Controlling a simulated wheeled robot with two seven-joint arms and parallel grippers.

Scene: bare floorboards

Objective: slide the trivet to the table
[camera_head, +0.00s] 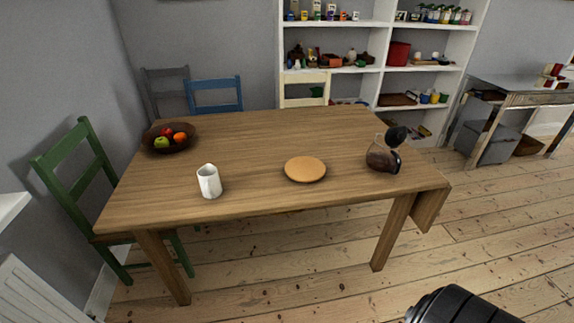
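The trivet (305,169) appears to be the round, flat, orange-brown disc lying on the wooden table (250,134). It lies near the table's front edge, right of the middle, with nothing on it. A white jug (209,181) stands to its left and a dark glass coffee pot (381,158) stands to its right, both apart from it. Neither of my grippers shows in the head view. A black rounded part at the bottom right seems to be mine.
A bowl of fruit (160,143) sits at the table's back left. A green chair (75,180) stands at the left end, and blue (212,92) and cream (304,90) chairs stand behind. Shelves (382,47) line the back wall.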

